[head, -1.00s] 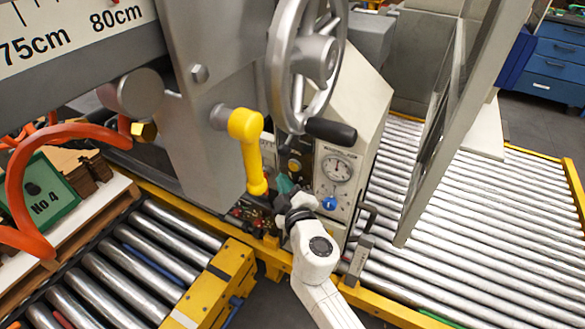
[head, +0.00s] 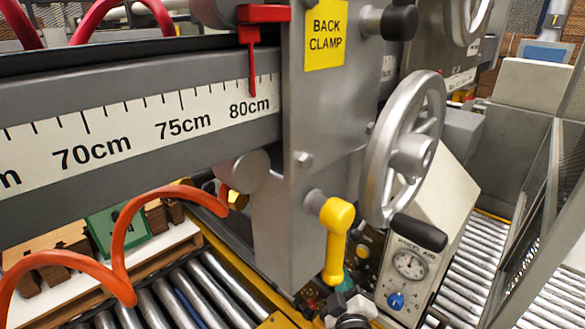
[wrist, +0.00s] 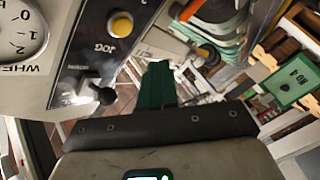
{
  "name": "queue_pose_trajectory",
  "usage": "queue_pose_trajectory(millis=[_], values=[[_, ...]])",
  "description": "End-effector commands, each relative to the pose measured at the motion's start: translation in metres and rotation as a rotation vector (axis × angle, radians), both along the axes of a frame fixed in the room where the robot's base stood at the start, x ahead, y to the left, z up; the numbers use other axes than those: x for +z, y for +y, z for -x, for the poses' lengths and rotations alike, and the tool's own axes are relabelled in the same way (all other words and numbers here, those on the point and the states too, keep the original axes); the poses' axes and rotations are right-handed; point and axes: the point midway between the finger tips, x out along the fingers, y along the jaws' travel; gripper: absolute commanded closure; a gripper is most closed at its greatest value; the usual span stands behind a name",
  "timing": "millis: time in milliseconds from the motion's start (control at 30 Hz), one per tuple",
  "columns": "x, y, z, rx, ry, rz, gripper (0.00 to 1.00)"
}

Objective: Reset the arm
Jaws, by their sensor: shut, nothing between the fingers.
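My gripper shows in the wrist view as dark green fingers (wrist: 158,88) held together, with nothing between them. It points past the lower edge of a control panel (wrist: 85,60) with a yellow JOG button (wrist: 121,25) and a black-knobbed switch (wrist: 100,95). In the head view only the end of my arm (head: 352,318) shows at the bottom edge, just below the panel with the dial (head: 409,263) and blue knob (head: 396,301). The fingers are hard to make out there.
A yellow handle (head: 336,240) and a large grey handwheel (head: 402,150) stand close above my arm. Roller conveyors lie left (head: 165,300) and right (head: 455,262). A green No 4 sign (wrist: 293,85) and an orange hose (head: 122,250) are further left in the head view.

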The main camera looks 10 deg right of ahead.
Motion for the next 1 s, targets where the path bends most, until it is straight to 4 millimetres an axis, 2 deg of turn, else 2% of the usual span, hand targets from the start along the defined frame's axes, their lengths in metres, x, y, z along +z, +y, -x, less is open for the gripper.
queue_pose_trajectory(millis=[67,167,267,300,433,567,600,700,833,900,1000], values=[[-0.003,-0.016,0.008,-0.048,0.015,-0.028,1.00],[-0.012,-0.053,0.031,-0.172,0.064,-0.104,1.00],[-0.033,-0.097,0.071,-0.332,0.165,-0.217,1.00],[-0.044,-0.112,0.089,-0.394,0.219,-0.266,1.00],[-0.082,-0.142,0.155,-0.551,0.426,-0.425,1.00],[-0.115,-0.143,0.228,-0.636,0.685,-0.572,1.00],[-0.122,-0.138,0.249,-0.645,0.768,-0.612,1.00],[-0.134,-0.121,0.296,-0.636,0.958,-0.691,1.00],[-0.137,-0.100,0.339,-0.596,1.141,-0.749,1.00],[-0.136,-0.092,0.352,-0.577,1.199,-0.765,1.00],[-0.135,-0.087,0.361,-0.562,1.238,-0.774,1.00]])
